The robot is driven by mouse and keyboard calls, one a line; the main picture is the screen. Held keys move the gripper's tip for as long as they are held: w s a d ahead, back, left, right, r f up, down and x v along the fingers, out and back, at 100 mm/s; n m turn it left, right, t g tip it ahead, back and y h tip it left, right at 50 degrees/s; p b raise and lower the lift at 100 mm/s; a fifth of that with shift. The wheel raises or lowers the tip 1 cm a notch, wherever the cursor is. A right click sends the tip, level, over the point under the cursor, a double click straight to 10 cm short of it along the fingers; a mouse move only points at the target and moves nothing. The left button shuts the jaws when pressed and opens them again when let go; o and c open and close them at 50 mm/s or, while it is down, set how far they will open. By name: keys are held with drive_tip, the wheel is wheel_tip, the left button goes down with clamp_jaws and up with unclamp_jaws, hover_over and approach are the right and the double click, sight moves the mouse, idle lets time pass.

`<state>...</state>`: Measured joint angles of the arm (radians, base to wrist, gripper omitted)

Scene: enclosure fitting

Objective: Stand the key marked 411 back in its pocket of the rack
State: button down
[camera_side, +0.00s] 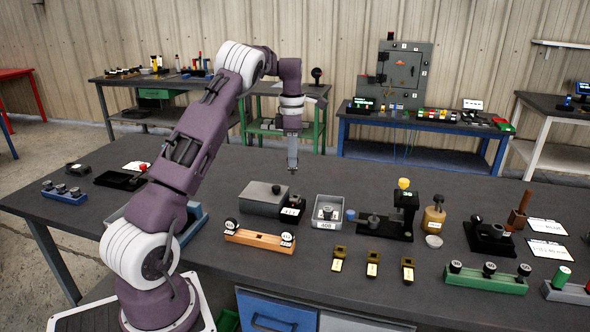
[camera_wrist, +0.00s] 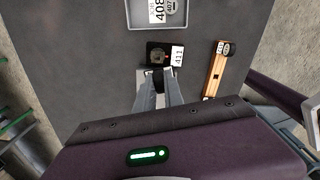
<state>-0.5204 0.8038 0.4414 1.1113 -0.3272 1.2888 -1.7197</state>
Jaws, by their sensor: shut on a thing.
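The rack also shows in the wrist view (camera_wrist: 214,76), right of the fingers. A black fixture (camera_wrist: 155,52) carries a white 411 card (camera_wrist: 177,55).
The grey block (camera_side: 263,197) stands beside the fixture. Several brass pieces (camera_side: 372,264) lie near the front edge. A green rack (camera_side: 489,279) is at the right.

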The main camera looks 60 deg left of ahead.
drive_tip(key=s+d+f+m, duration=0.1)
drive_tip(key=s+d+f, duration=0.1)
drive_tip(key=s+d, duration=0.2)
drive_tip(key=s+d+f+m, duration=0.2)
drive_tip(key=s+d, duration=0.2)
drive_tip(key=s, duration=0.6)
drive_tip(key=shift+s+d, duration=0.25)
drive_tip(key=shift+s, duration=0.1)
drive_tip(key=shift+f, duration=0.1)
drive_tip(key=shift+f, duration=2.85)
drive_tip(key=shift+f, duration=1.5)
drive_tip(key=c, duration=1.4)
unclamp_jaws()
drive_tip(key=shift+o, duration=0.2)
wheel_tip(320, 180, up, 7)
